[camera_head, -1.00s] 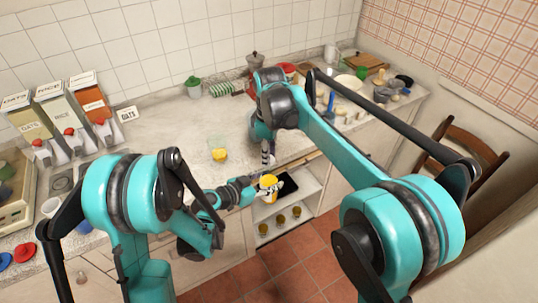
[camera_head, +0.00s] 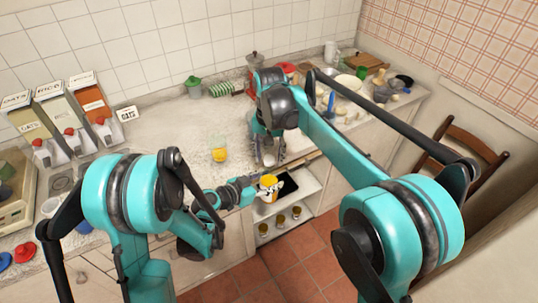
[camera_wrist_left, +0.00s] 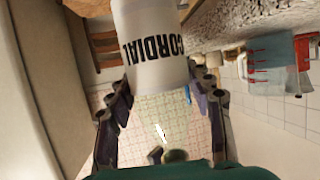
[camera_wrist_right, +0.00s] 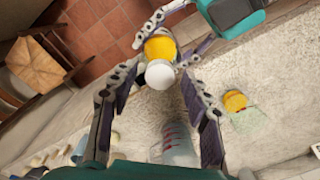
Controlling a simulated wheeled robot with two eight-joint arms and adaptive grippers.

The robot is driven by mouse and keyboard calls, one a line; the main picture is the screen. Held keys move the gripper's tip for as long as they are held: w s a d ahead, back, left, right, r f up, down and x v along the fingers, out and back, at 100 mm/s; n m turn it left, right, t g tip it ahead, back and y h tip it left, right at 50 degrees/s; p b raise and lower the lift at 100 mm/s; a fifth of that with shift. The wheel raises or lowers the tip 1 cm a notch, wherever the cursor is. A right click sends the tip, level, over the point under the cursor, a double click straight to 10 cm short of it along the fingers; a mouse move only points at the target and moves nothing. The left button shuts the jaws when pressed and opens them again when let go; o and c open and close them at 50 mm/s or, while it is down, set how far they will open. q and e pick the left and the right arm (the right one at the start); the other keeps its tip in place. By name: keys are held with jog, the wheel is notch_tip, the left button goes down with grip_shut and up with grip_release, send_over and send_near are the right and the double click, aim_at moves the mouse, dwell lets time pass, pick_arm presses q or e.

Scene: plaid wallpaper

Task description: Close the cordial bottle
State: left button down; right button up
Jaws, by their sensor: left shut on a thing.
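The cordial bottle (camera_head: 268,190) is white and yellow, held out in front of the counter edge. My left gripper (camera_wrist_left: 165,95) is shut on it, with a finger on either side. I cannot tell whether the white end is a cap.
A yellow item with a clear part (camera_head: 219,154) stands on the counter. A clear vessel with red marks (camera_wrist_right: 175,145) shows beyond my right fingers. Dispensers (camera_head: 60,115) stand at the left. Cups and bowls crowd the right counter. An open shelf lies below the bottle.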

jog(key=shift+r, duration=2.3)
jog(key=shift+c, duration=0.3)
jog(key=r+n, duration=0.1)
jog(key=n, duration=0.2)
jog(key=shift+r, duration=0.2)
notch_tip(320, 180, up, 2)
jog(key=n, duration=0.5)
jog(key=shift+n, duration=0.4)
jog(key=shift+f, duration=4)
